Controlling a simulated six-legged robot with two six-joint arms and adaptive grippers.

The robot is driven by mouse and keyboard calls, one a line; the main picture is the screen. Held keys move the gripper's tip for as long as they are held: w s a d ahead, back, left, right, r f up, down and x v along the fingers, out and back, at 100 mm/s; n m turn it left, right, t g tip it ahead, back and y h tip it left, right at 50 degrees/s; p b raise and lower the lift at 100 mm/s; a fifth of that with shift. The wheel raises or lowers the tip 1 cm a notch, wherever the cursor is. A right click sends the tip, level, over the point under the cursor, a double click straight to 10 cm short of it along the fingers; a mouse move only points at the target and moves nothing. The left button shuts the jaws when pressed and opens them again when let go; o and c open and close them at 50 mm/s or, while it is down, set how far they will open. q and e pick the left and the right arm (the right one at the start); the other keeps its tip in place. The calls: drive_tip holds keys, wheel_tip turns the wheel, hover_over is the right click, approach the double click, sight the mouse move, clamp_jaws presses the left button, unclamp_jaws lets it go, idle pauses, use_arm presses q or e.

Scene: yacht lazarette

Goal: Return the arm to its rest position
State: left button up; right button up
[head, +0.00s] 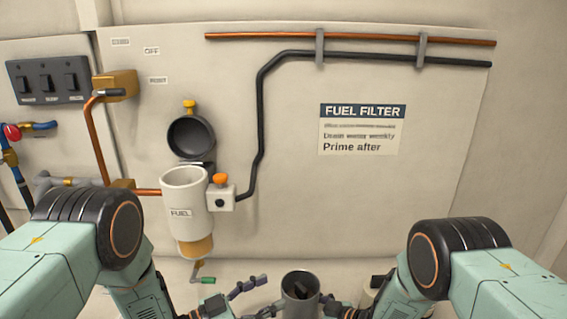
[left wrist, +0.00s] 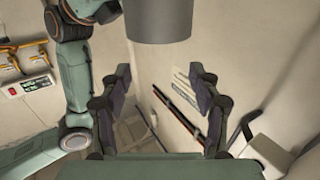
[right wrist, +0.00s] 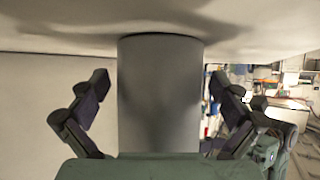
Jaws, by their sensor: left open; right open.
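My left arm comes in from the left in the head view. Its gripper (head: 264,296) is open and empty, with its fingers pointing at a grey canister (head: 300,284) low in the middle. In the left wrist view the open fingers (left wrist: 163,82) are wide apart, and a grey cylinder (left wrist: 158,22) shows beyond them. My right arm comes in from the right; its gripper is mostly hidden low in the head view. In the right wrist view its fingers (right wrist: 158,88) are open, apart on either side of a grey cylinder (right wrist: 160,95); I see no finger touching it.
A panel carries a white fuel filter bowl (head: 186,205), a round black lid (head: 191,137), an orange-knobbed valve (head: 220,192) and pipes (head: 262,120). A switch box (head: 47,80) is at the left.

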sight(301, 287)
use_arm(q)
drive_tip(key=x, duration=0.9)
drive_tip(key=shift+w+d, duration=0.1)
drive_tip(key=shift+d, duration=0.15)
wheel_tip(301, 287, up, 4)
drive_tip(key=shift+f, duration=0.1)
drive_tip(key=shift+a+r, duration=0.1)
drive_tip(key=shift+r, duration=0.5)
drive_tip(key=shift+w, duration=0.1)
